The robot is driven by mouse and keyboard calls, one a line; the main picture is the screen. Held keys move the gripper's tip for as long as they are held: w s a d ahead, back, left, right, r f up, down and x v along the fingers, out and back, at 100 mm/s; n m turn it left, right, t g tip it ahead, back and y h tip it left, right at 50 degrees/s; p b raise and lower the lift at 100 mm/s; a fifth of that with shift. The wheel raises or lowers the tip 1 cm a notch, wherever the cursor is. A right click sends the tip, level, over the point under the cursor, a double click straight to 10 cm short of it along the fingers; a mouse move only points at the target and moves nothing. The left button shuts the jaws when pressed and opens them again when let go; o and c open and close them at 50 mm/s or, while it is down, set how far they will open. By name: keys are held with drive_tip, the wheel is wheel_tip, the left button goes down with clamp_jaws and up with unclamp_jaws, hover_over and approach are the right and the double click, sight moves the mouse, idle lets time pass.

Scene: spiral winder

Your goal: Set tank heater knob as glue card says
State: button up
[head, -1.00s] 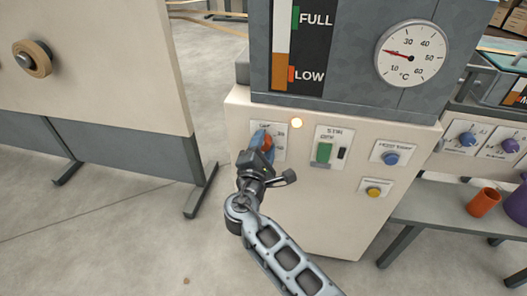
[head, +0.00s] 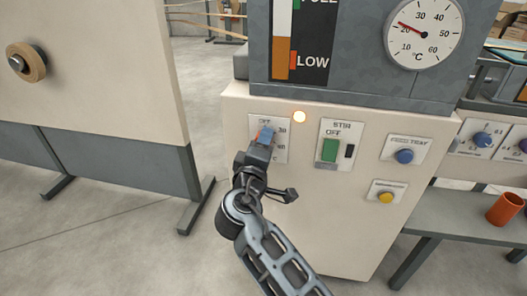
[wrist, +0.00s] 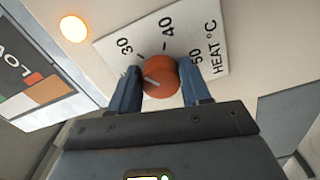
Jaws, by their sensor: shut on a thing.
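The orange heater knob (wrist: 160,80) sits on the white heat plate (wrist: 110,42), marked 30, 40, 50 and HEAT °C in the wrist view. My gripper (wrist: 162,88) has its two blue fingers shut on the knob's sides. The pale line on the knob points up-left in the wrist view, roughly toward 30; the exact setting is hard to tell. In the head view, my gripper (head: 265,137) covers most of the knob and part of the heat plate (head: 282,152). No glue card can be made out.
To the right are the green stir switch (head: 330,150), a blue knob (head: 404,156) and a yellow button (head: 386,197). The tank thermometer (head: 424,32) reads near 20. An orange cup (head: 505,208) stands on the right bench.

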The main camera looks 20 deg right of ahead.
drive_tip(key=shift+d+f+m, duration=0.15)
drive_tip(key=shift+m, duration=0.15)
drive_tip(key=o, duration=1)
drive_tip(key=shift+p+v, duration=0.45)
drive_tip(key=shift+v, duration=3.5)
